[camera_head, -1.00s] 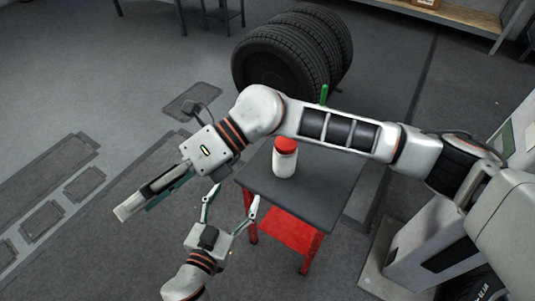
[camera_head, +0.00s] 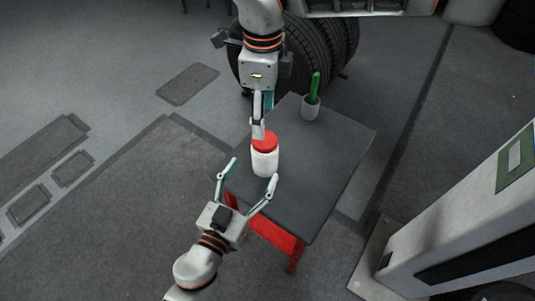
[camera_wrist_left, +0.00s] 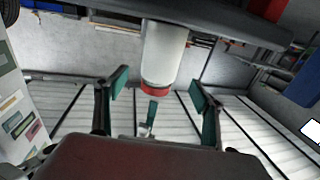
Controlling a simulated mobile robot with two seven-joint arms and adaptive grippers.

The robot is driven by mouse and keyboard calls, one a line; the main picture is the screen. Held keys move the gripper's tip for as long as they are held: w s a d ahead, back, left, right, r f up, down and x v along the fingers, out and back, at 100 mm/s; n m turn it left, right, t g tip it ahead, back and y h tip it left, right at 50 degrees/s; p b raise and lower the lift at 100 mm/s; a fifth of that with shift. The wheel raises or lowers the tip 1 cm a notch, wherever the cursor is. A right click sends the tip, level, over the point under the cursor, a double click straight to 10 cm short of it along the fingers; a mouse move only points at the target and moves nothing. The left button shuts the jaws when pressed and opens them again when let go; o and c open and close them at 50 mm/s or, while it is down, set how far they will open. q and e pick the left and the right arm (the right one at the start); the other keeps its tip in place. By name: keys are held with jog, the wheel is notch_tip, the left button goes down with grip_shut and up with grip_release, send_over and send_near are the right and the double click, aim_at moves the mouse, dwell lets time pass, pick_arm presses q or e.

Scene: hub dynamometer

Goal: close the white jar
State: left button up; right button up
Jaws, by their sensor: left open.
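The white jar (camera_head: 265,162) stands upright near the left edge of the dark-topped table (camera_head: 325,165), with a red lid (camera_head: 265,142) on top. Whether the lid is fully seated cannot be told. My left gripper (camera_head: 254,170) is open in front of the jar, fingertips spread. In the left wrist view, the picture is upside down: the jar (camera_wrist_left: 165,50) and lid (camera_wrist_left: 155,90) appear between and beyond the open fingers (camera_wrist_left: 160,88). My right gripper (camera_head: 259,128) points down at the lid from above, seen edge-on; its finger spacing and any contact are hidden.
A small grey cup (camera_head: 311,108) with a green object (camera_head: 315,84) stands at the table's back. Tyres (camera_head: 320,50) stand behind the table. A white machine (camera_head: 460,215) is at the right. The table's right side is clear.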

aim_at(264, 152)
jog(key=shift+w+d+r, duration=0.1)
jog(key=shift+w+d, duration=0.05)
pick_arm(q)
jog(key=shift+x, duration=3.9)
jog(key=shift+c, duration=0.3)
